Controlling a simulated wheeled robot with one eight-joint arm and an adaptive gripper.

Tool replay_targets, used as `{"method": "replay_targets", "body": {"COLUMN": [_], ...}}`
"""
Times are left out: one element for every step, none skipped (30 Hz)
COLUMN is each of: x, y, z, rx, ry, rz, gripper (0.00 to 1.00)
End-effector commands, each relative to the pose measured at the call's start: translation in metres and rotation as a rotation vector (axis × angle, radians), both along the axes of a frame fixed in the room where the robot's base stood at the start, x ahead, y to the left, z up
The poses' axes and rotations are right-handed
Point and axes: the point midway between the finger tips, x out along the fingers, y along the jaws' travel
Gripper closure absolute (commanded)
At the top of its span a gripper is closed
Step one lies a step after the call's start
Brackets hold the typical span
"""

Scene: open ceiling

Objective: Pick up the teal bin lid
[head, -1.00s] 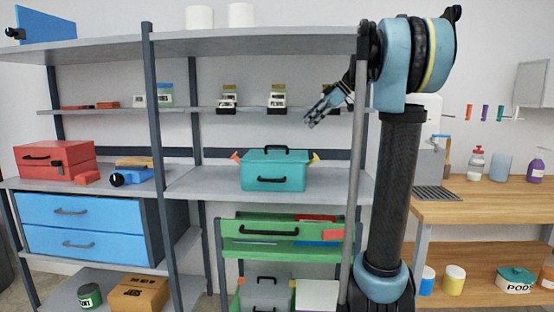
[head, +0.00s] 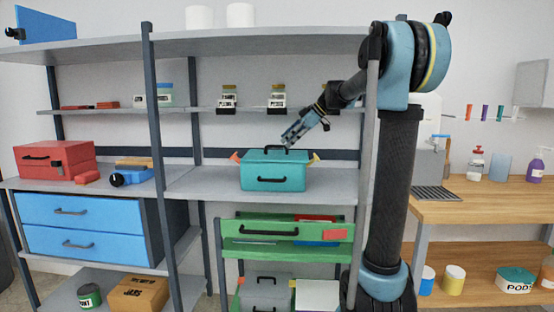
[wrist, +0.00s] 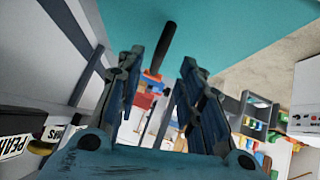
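A teal bin (head: 274,178) stands on the middle shelf, with a teal lid (head: 262,155) on top and a black handle on the lid. Orange and yellow pieces stick out at the bin's sides. My gripper (head: 287,140) is just above the lid, tilted down to the left, close to the handle. In the wrist view, a large teal surface (wrist: 235,28) fills the top, with a dark bar-shaped handle (wrist: 156,52) in front of it. My gripper (wrist: 160,68) shows two fingers spread apart with nothing between them. I cannot tell if a finger touches the handle.
A grey upright post (head: 367,150) is at the right, close to my arm. A red toolbox (head: 53,158) is far left on the same shelf. Bare shelf (head: 207,180) lies left of the bin.

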Motion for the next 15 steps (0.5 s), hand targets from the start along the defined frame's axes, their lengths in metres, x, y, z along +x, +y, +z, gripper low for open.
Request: {"method": "replay_targets", "body": {"x": [0.001, 0.001, 0.002, 0.003, 0.004, 0.005, 0.006, 0.008, 0.009, 0.010, 0.010, 0.011, 0.011, 0.011, 0.012], "y": [0.002, 0.004, 0.007, 0.009, 0.012, 0.017, 0.021, 0.024, 0.028, 0.031, 0.034, 0.036, 0.038, 0.039, 0.039], "z": [-0.001, -0.002, -0.004, -0.006, -0.008, -0.011, -0.013, -0.015, -0.019, -0.022, -0.025, -0.027, -0.029, -0.030, -0.030], "rx": [0.000, 0.000, 0.000, 0.000, 0.000, 0.000, 0.001, 0.001, 0.001, 0.001, 0.001, 0.001, 0.001, 0.001, 0.001], "ry": [0.000, 0.000, 0.000, -0.001, -0.001, -0.001, -0.001, -0.001, -0.001, -0.001, -0.001, -0.001, -0.001, -0.001, -0.001], "rz": [0.001, 0.001, 0.001, 0.001, 0.001, 0.003, 0.002, 0.002, 0.002, 0.002, 0.002, 0.002, 0.002, 0.001, 0.000], "gripper": [0.65, 0.65, 0.65, 0.65, 0.65, 0.65, 0.65, 0.65, 0.65, 0.65, 0.65, 0.65, 0.65, 0.65, 0.65]}}
